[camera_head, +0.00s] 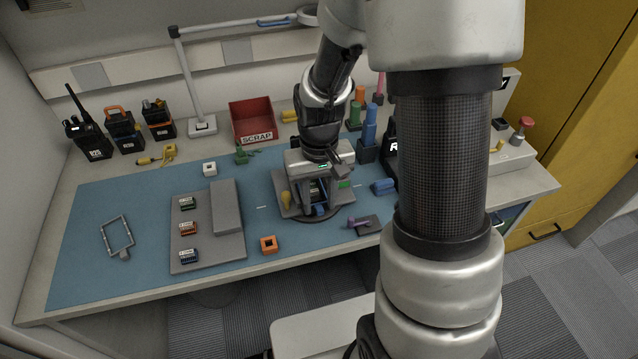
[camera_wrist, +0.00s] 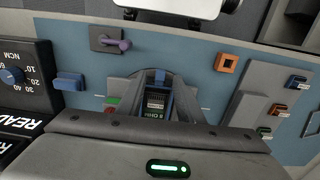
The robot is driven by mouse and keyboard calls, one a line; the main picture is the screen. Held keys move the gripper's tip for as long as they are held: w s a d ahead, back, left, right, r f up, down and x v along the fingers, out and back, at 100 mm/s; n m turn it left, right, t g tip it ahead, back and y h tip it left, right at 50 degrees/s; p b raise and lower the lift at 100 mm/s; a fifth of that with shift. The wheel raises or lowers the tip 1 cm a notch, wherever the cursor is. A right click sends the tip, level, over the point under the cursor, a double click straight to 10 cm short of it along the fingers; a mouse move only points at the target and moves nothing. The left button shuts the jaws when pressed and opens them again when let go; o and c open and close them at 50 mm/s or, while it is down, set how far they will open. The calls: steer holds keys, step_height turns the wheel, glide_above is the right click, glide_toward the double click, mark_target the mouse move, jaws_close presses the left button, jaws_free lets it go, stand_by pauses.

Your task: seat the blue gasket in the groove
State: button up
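My gripper (camera_wrist: 157,88) is low over a grey fixture (camera_head: 282,204) on the blue mat; the fixture also shows in the wrist view (camera_wrist: 118,84). The two fingers stand apart, with a dark labelled part (camera_wrist: 157,104) visible between them. Blue pieces (camera_wrist: 160,76) show close to the fingertips, and blue also shows low at the fixture in the head view (camera_head: 319,210). I cannot tell whether this blue is the gasket, or whether the fingers grip it. The groove is hidden by my gripper. A thin grey-blue rectangular frame with a tab (camera_head: 104,236) lies at the mat's left.
An orange square piece (camera_head: 268,244) and a white one (camera_head: 210,169) lie on the mat. A grey tray (camera_head: 208,257) holds small labelled modules. A blue block (camera_head: 383,187) and a purple-handled tool (camera_head: 358,222) lie right of the fixture. A red scrap bin (camera_head: 252,118) stands behind.

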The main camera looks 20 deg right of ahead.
step_height(320, 180, up, 17)
steer(key=p, duration=0.2)
steer(key=shift+r, duration=0.15)
stand_by(0.3)
steer(key=s+r+t+p, duration=0.2)
steer(key=s+r+p, duration=0.2)
steer(key=s+r, duration=0.2)
steer(key=s+r+t+p, duration=0.3)
steer(key=s+r, duration=0.3)
steer(key=r, duration=0.5)
steer(key=shift+s+t+p, duration=0.3)
steer(key=shift+p, duration=0.25)
